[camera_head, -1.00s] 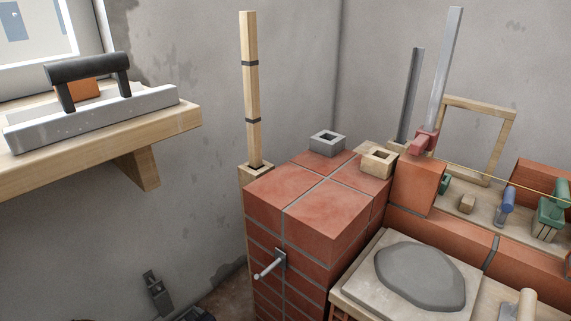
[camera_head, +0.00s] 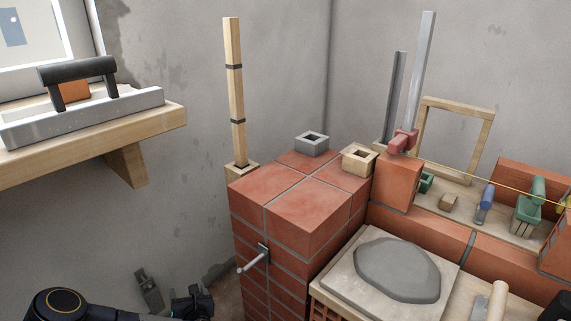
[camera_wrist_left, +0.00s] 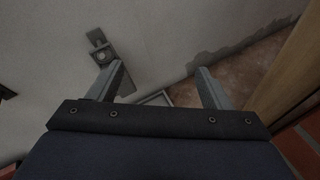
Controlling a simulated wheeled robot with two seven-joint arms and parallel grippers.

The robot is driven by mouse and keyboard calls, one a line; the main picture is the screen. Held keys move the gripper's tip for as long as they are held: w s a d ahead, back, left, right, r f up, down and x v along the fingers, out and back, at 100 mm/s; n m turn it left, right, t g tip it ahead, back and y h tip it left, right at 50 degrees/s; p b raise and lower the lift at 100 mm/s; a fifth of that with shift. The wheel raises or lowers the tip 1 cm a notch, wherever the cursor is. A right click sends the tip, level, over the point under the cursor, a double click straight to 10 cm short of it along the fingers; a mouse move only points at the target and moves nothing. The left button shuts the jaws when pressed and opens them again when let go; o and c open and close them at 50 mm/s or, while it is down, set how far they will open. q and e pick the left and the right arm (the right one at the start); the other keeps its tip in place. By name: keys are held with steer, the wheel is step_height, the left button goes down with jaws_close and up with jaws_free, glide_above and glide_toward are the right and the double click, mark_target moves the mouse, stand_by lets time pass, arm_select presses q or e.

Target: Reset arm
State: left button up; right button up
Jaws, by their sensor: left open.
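My left gripper (camera_head: 193,300) is low at the bottom edge of the head view, left of the brick pillar. Part of my dark left arm shows at the bottom left corner. In the left wrist view the left gripper (camera_wrist_left: 160,86) has its two fingers spread apart. Nothing is between them; bare wall and brownish floor lie beyond. My right gripper is in neither view.
A brick pillar (camera_head: 300,218) with a metal peg (camera_head: 253,259) stands right of the gripper. A wooden shelf (camera_head: 150,127) with a trowel-like float (camera_head: 80,115) juts out above left. A grey wall fixture (camera_wrist_left: 99,45) is close by. A mortar board (camera_head: 335,290) sits right.

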arm_select(q)
steer(key=w+d+r+m+t+h, duration=0.1)
steer(key=d+r+m+h, duration=0.15)
steer(key=r+m, duration=0.4)
steer(key=w+d+r+m+h, duration=0.1)
steer(key=d+r+m+h, duration=0.15)
steer(key=r+m, duration=0.4)
steer(key=s+d+r+m+g+h, duration=0.2)
steer(key=s+r+m+h, duration=0.2)
steer(key=s+r+m, duration=0.4)
steer(key=s+d+r+m+g+h, duration=0.1)
steer(key=s+r+m+g, duration=0.2)
steer(key=s+m, duration=0.8)
steer(key=s+d+r+m+g, duration=0.1)
steer(key=s+r+m+g, duration=0.3)
steer(key=s, duration=1.4)
step_height(320, 180, up, 34)
steer(key=t+p, duration=0.1)
steer(key=p, duration=3.4)
steer(key=shift+w+a+r+m+p, duration=0.15)
steer(key=shift+w+a+m+p, duration=0.1)
steer(key=shift+w+m+p, duration=0.15)
